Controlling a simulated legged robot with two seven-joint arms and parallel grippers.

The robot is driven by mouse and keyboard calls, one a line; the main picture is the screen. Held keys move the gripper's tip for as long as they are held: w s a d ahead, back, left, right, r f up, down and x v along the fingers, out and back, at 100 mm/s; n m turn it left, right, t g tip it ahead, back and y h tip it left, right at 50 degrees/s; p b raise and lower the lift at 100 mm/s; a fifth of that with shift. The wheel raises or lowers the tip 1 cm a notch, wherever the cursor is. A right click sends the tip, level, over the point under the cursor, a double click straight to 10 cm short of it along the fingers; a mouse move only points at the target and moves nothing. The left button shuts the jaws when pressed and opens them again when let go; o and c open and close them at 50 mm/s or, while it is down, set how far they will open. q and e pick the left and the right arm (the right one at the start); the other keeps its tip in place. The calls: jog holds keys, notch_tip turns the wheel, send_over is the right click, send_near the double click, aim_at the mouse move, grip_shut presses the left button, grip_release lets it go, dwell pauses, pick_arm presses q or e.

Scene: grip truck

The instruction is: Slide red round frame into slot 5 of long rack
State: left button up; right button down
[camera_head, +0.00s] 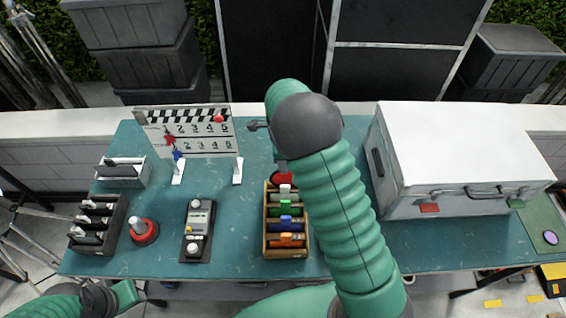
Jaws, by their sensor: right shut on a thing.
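The long rack (265,228) is a narrow wooden tray in the middle of the table. It holds several upright pieces with white, blue, green and orange tabs. A red rounded piece (283,179), which looks like the red round frame, shows at the rack's far end, partly behind my right arm. I cannot tell whether the piece is inside a slot. My left gripper (124,295) is low at the left, off the table's front edge; its jaw state is unclear.
A large white case (455,150) stands close to the right of my right arm. A clapperboard (190,130) stands at the back left. A dark rack (98,222), a red round thing (145,231) and a grey device (198,230) are left of the long rack.

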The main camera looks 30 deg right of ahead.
jog(key=shift+a+f, duration=0.1)
jog(key=shift+f, duration=0.35)
jog(key=shift+f+b, duration=0.5)
jog(key=shift+f, duration=0.1)
jog(key=shift+f+b, duration=0.65)
jog(key=shift+f, duration=0.6)
jog(key=c, duration=1.4)
grip_release()
notch_tip(320, 180, up, 17)
jog(key=b, duration=0.1)
jog(key=shift+w, duration=0.2)
jog(key=shift+a+f, duration=0.1)
